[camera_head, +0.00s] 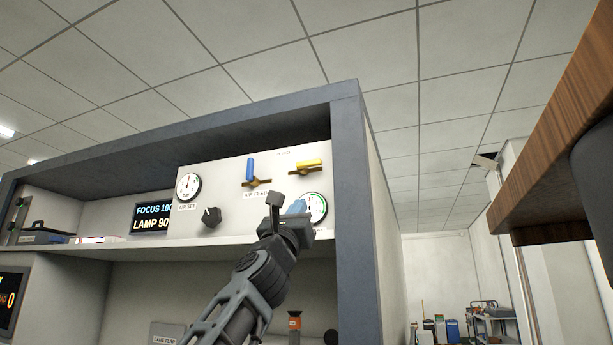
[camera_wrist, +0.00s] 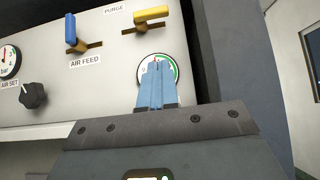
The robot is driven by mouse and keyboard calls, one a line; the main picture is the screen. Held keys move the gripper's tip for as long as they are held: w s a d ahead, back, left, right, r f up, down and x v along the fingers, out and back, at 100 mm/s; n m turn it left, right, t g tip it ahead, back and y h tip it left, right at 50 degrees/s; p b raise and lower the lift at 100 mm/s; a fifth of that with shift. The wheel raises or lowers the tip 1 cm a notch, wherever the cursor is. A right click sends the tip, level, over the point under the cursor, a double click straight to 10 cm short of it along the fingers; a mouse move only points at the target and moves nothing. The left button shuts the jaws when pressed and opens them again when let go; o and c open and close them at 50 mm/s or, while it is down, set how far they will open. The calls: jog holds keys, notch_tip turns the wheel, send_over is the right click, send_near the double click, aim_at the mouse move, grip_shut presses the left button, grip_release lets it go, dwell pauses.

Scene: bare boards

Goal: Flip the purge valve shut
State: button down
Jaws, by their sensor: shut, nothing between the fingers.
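The purge valve has a yellow lever (camera_head: 308,165) on a brass body, on the pale panel beneath the PURGE label. The lever lies roughly level, along the panel, and it also shows in the wrist view (camera_wrist: 152,15). My gripper (camera_head: 298,206) is below the purge valve, in front of the round gauge (camera_head: 317,207). In the wrist view its blue fingers (camera_wrist: 157,75) are together, with nothing between them, and cover part of the gauge. The fingertips are apart from the yellow lever.
A blue AIR FEED lever (camera_head: 251,169) stands upright left of the purge valve. An AIR SET gauge (camera_head: 188,187) and black knob (camera_head: 211,216) are farther left, near a display (camera_head: 153,218). The cabinet's grey side edge (camera_head: 352,200) is close on the right.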

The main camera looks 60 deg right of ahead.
jog(key=p, duration=0.3)
send_near(310, 173)
jog(key=s, duration=0.2)
jog(key=r+p, duration=0.1)
jog(key=r, duration=0.1)
jog(key=r+p, duration=0.1)
jog(key=r, duration=0.1)
jog(key=shift+s+d+r, duration=0.1)
jog(key=shift+d, duration=0.3)
